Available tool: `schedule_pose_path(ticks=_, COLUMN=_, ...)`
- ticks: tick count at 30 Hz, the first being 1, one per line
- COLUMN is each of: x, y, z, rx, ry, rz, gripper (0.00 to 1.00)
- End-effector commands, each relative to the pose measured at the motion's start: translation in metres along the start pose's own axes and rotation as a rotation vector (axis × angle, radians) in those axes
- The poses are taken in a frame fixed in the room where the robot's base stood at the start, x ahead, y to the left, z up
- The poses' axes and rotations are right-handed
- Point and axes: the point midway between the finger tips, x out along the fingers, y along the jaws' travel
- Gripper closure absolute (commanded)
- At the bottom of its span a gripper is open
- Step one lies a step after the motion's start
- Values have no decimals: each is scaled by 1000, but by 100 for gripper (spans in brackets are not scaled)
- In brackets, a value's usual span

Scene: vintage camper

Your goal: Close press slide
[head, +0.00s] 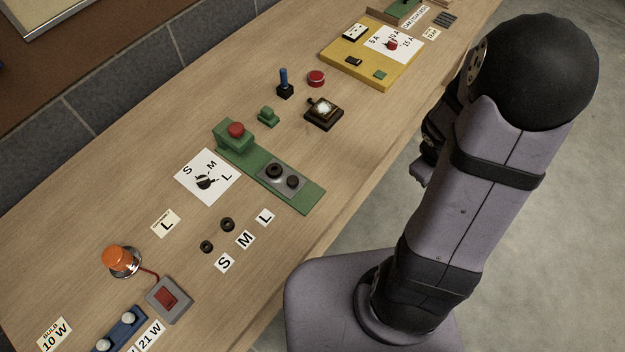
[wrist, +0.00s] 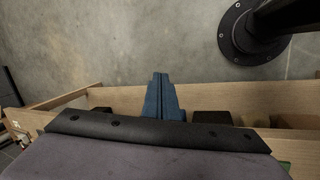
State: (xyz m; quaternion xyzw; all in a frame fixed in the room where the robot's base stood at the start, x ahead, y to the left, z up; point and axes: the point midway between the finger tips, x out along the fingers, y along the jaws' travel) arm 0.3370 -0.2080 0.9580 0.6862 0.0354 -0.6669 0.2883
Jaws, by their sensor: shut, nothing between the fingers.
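A green press (head: 236,134) with a red button on top stands at the back end of a long green base on the workbench. Its grey slide (head: 281,180) sits on the base, out in front of the press, apart from its housing. My gripper is mostly hidden behind my arm in the head view, off the bench's front edge. In the wrist view my gripper (wrist: 160,78) shows blue fingers closed together, with nothing between them, over the floor side of the bench. The press and slide cannot be made out in that view.
A dial card marked S, M, L (head: 207,178) lies left of the press. Two loose black rings (head: 227,224) and letter cards lie in front of it.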

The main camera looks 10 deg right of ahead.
Motion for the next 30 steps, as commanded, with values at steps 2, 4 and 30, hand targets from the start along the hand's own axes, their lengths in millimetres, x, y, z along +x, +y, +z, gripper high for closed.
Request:
schedule_pose_path(ticks=2, x=3, y=12, z=-24, rx=-147, ry=89, rz=38, gripper=100)
schedule_pose_path(ticks=4, x=2, y=16, z=-49, rx=-292, ry=178, rz=64, gripper=100)
schedule_pose_path(ticks=30, x=-107, y=-166, z=-106, rx=-1559, ry=1070, rz=-282, gripper=100)
